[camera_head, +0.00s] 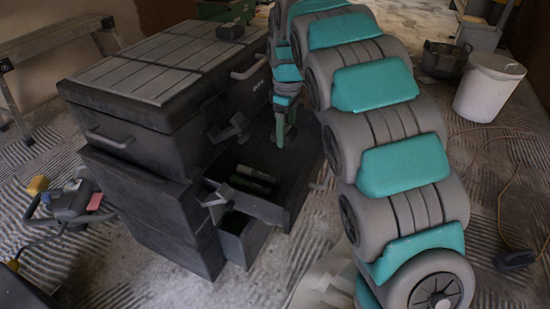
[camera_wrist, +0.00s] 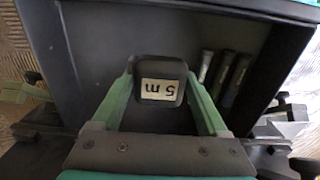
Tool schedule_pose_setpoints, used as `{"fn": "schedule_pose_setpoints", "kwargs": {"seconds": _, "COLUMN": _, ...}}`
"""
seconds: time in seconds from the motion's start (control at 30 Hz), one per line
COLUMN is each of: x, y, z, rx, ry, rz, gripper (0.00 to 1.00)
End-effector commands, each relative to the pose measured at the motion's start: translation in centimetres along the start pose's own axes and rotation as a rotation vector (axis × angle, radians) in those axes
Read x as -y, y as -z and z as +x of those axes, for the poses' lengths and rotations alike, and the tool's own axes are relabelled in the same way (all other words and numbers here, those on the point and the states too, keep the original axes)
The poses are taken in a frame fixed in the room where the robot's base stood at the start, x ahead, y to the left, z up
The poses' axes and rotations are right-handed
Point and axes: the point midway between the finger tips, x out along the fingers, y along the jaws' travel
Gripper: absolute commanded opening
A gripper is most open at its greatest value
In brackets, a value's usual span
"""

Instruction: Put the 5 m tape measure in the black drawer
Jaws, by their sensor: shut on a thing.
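The tape measure, a dark rounded block with a pale "5 m" label (camera_wrist: 162,90), sits between the green fingers of my gripper (camera_wrist: 160,76) in the wrist view. My gripper is shut on it. The open black drawer (camera_wrist: 85,70) lies below, and the tape measure appears over its inside; its exact height is unclear. In the head view my gripper (camera_head: 282,138) points down over the far part of the pulled-out drawer (camera_head: 297,180) of the black tool chest (camera_head: 150,145). The tape measure is not clearly seen there.
Several dark cylinders (camera_wrist: 222,72) lie on one side of the drawer. A lower compartment (camera_head: 238,222) also stands open. A small dark block (camera_head: 230,31) rests on the chest lid. A white bucket (camera_head: 488,88) and black bucket (camera_head: 444,60) stand at right. A power tool (camera_head: 70,200) lies left.

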Motion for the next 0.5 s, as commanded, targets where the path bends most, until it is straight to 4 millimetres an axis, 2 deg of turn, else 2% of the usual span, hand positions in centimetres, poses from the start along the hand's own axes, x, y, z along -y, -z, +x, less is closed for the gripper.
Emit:
{"fn": "schedule_pose_setpoints", "kwargs": {"seconds": 0.2, "x": 0.1, "y": -0.1, "z": 3.7, "rx": 0.005, "ry": 0.004, "rz": 0.001, "gripper": 0.0}}
{"fn": "schedule_pose_setpoints", "kwargs": {"seconds": 0.37, "x": 0.0, "y": 0.0, "z": 5.0, "rx": 0.001, "ry": -0.001, "rz": 0.0, "gripper": 0.0}}
{"fn": "schedule_pose_setpoints", "kwargs": {"seconds": 0.5, "x": 0.1, "y": -0.1, "z": 6.9, "rx": 0.002, "ry": 0.003, "rz": 0.0, "gripper": 0.0}}
